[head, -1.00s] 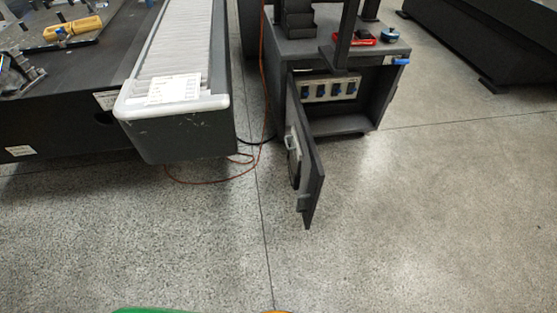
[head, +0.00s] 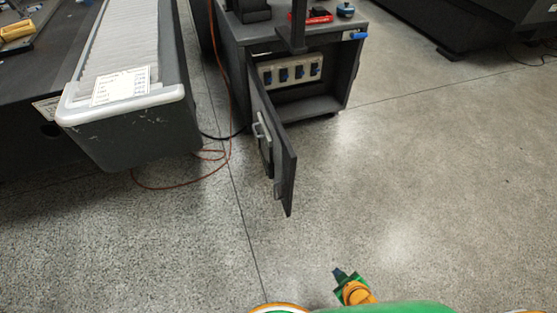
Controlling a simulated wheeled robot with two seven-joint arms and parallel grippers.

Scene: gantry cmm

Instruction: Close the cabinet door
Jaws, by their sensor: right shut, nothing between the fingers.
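The dark grey cabinet (head: 233,68) stands at the upper middle of the head view. Its door (head: 288,178) is hinged on the left side of the opening and stands wide open, swung out towards me. A light handle (head: 258,128) shows on the door's left face. A row of sockets with blue inserts (head: 290,72) shows inside the open cabinet. My right gripper (head: 338,272) is at the bottom of the view, in front of the door and to its right, apart from it. It is shut and empty. My left gripper is not in view.
A long dark bin with a white rim (head: 125,112) stands left of the cabinet. An orange cable (head: 165,187) lies on the floor between them. Red and blue items (head: 345,10) sit on the cabinet top. The floor (head: 420,190) to the right is clear.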

